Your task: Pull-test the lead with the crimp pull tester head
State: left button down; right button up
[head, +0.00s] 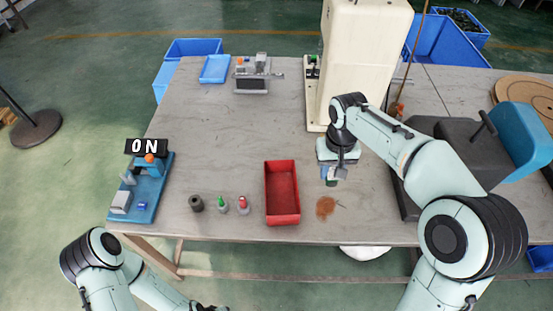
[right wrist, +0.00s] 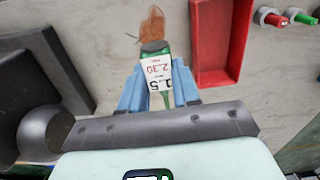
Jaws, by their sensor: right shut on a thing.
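My right gripper (right wrist: 158,92) is shut on a small green piece with a dark cap (right wrist: 155,47) and a white label (right wrist: 156,73) reading 1.5 and 2.30. In the head view the right gripper (head: 332,175) is over the table, right of the red tray, and mostly hides the piece. I cannot tell whether this piece is the tester head. No lead can be made out. A blue-based bench device (head: 150,190) with an ON sign (head: 146,147) stands at the table's left edge. Of my left arm only links show at the bottom left; its gripper is out of view.
A grey device (head: 252,85) and blue tray (head: 215,69) are behind; a cream machine (head: 362,60) stands at the back.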

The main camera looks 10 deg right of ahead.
aim_at(126, 185)
jog(key=j+u, duration=0.1)
jog(key=j, duration=0.3)
jog(key=i+j+u, duration=0.1)
jog(key=j, duration=0.35)
jog(key=i+j+u, duration=0.1)
jog(key=j, duration=0.3)
jog(key=i+j+u, duration=0.1)
jog(key=j, duration=0.3)
jog(key=i+j+u, duration=0.1)
jog(key=j, duration=0.3)
jog(key=i+j+u, duration=0.1)
jog(key=j, duration=0.25)
jog(key=i, duration=0.1)
